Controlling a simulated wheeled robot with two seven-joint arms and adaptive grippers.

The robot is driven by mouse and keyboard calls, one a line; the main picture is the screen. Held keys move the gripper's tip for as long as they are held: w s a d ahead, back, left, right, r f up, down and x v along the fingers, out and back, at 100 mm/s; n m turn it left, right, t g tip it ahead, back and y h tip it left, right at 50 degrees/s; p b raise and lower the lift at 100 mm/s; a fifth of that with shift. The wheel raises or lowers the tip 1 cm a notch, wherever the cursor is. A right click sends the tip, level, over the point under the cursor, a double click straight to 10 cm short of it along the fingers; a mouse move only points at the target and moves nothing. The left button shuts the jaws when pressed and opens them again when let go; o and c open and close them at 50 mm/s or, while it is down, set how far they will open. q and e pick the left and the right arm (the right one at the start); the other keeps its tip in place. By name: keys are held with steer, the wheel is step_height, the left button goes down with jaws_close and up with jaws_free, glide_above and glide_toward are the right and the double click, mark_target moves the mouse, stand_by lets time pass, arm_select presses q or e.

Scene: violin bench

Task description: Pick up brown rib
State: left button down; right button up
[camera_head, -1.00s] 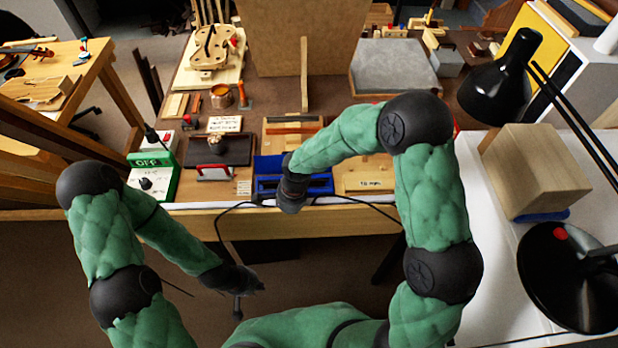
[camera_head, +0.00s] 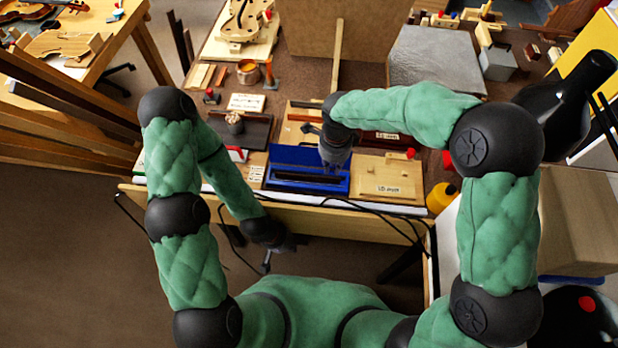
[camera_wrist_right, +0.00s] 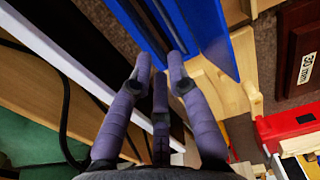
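A blue tray (camera_head: 272,158) stands at the front edge of the workbench. A long dark strip (camera_head: 307,177), which looks like the brown rib, lies in it. In the right wrist view, the blue tray (camera_wrist_right: 208,35) fills the top middle, with a dark strip inside running between and beyond my fingertips. My right gripper (camera_head: 334,160) points down over the tray; in the wrist view its fingers (camera_wrist_right: 160,65) are apart, with nothing clearly held. Contact with the strip cannot be told. My left gripper (camera_head: 285,243) hangs low in front of the bench, small and dark, its fingers unclear.
A wooden block with a label (camera_head: 390,185) sits right of the tray. A dark board (camera_head: 250,130) and small labelled items lie to the left. Black cables (camera_head: 375,212) hang along the front edge.

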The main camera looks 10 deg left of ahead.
mark_target(329, 178)
steer(key=shift+a+f+b, duration=0.15)
steer(key=shift+f+b, duration=0.5)
steer(key=shift+f, duration=0.9)
steer(key=shift+a+f+b, duration=0.1)
steer(key=shift+f+b, duration=0.5)
steer(key=shift+f, duration=0.95)
steer(key=shift+s+r, duration=0.1)
jaws_close()
